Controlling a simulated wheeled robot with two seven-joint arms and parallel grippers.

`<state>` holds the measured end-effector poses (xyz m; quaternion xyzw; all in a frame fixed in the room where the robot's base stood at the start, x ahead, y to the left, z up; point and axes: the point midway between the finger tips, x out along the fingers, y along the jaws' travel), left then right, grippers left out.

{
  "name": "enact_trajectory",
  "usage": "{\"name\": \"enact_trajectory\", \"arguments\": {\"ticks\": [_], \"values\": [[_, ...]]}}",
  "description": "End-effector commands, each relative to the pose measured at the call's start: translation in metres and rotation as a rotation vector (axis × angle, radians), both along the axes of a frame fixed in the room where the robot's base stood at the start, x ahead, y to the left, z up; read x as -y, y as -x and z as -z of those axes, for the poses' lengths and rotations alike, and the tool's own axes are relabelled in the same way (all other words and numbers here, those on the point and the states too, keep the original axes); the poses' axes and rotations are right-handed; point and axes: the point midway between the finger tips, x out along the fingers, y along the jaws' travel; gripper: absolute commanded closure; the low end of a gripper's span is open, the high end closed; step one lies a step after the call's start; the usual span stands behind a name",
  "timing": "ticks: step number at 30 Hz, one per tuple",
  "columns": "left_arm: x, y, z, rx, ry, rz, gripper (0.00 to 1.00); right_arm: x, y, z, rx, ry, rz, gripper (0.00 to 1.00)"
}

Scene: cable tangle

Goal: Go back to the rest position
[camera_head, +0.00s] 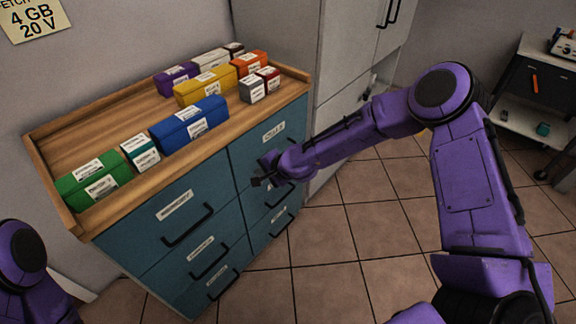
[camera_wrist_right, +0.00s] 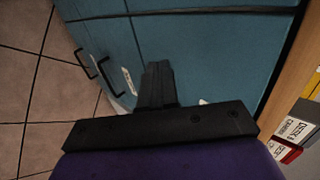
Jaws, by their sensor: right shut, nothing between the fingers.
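My right arm is purple and reaches from the right in the head view. Its black gripper (camera_head: 262,172) is in front of the teal drawer cabinet (camera_head: 150,243), near the upper right drawer. In the right wrist view the gripper (camera_wrist_right: 157,75) shows its fingers together and empty, with the teal drawer fronts behind them. From these views I cannot tell whether it touches the cabinet. Of my left arm, only a purple part shows at the lower left of the head view; its gripper is out of frame.
Coloured boxes, including a blue box (camera_head: 190,124), a green box (camera_head: 92,180) and a yellow box (camera_head: 205,86), stand on the wooden top (camera_head: 112,115). Drawer handles (camera_head: 188,226) stick out. A grey cabinet (camera_head: 285,45) stands beyond. Tiled floor (camera_head: 325,250) is open to the right.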

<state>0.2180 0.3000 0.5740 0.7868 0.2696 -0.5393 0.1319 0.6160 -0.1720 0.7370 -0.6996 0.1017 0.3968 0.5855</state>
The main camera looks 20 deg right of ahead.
Motion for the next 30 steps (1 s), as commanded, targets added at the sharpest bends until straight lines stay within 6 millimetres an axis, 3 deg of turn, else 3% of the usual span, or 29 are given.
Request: {"name": "enact_trajectory", "arguments": {"ticks": [3,9,18,21,23,27,30], "values": [[0.0,0.001,-0.003,-0.002,-0.001,-0.001,0.08,0.013,0.023,-0.025,0.001,-0.003,0.005,1.0],[0.0,0.0,-0.006,0.0,-0.001,-0.001,0.08,0.029,0.048,-0.047,-0.002,-0.001,0.013,1.0],[0.0,0.0,-0.006,0.0,-0.001,0.0,0.08,0.031,0.052,-0.051,0.005,0.013,0.005,1.0],[0.0,0.0,-0.006,0.0,-0.001,0.0,0.08,0.043,0.049,-0.051,0.065,0.075,0.056,1.0],[0.0,0.0,-0.005,0.0,-0.001,-0.001,0.08,0.054,0.07,-0.027,0.07,0.189,0.083,1.0],[0.0,0.0,-0.006,-0.001,0.0,0.0,0.08,0.08,0.163,0.061,-0.054,0.489,0.039,1.0],[0.0,0.001,-0.006,0.0,-0.001,0.0,0.08,0.101,0.241,0.105,-0.166,0.669,-0.044,1.0]]}}
